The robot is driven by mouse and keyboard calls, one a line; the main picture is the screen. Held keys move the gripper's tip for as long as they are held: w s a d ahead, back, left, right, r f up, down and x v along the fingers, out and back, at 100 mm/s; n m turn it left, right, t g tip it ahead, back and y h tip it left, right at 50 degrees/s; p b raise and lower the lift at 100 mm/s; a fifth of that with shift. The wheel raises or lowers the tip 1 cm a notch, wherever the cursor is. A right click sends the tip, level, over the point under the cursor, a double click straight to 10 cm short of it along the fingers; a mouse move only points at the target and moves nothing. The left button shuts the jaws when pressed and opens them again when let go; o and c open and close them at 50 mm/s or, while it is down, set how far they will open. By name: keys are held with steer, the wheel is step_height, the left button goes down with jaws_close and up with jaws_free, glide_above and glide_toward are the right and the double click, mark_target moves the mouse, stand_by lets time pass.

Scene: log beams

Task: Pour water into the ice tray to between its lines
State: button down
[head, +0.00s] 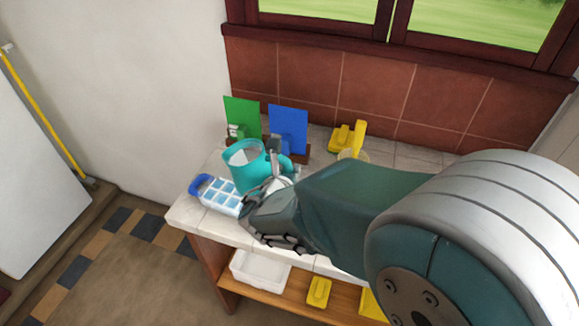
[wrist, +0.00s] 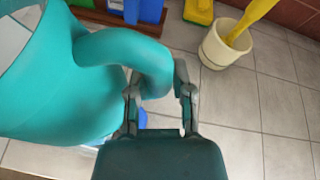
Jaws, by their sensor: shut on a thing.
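A teal pitcher (head: 248,167) is held up at the left part of the counter, close to the ice tray. In the wrist view the pitcher (wrist: 60,75) fills the left side, and its handle reaches between my fingers. My gripper (wrist: 160,92) is shut on that handle. The pitcher looks somewhat tilted in the head view, with its opening showing. The ice tray (head: 220,195) is white with light-blue cells and a blue end, and lies on the counter's left edge. The pitcher and my gripper hide part of it. I cannot make out its lines or a water stream.
Green (head: 243,117) and blue (head: 289,129) boards stand in a rack behind the pitcher. A cream cup (wrist: 222,46) with a yellow-handled tool stands to the right, near a yellow object (head: 348,137). A white bin (head: 260,270) sits on the lower shelf. The tiled counter is clear at right.

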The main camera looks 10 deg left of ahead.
steer(key=shift+s+a+f+m+y, duration=0.1)
steer(key=shift+a+f+m+y, duration=0.35)
steer(key=shift+f, duration=0.3)
steer(key=shift+a+f+m+y, duration=0.15)
steer(key=shift+f+m+y, duration=0.1)
steer(key=shift+f+m, duration=0.4)
steer(key=shift+f, duration=0.1)
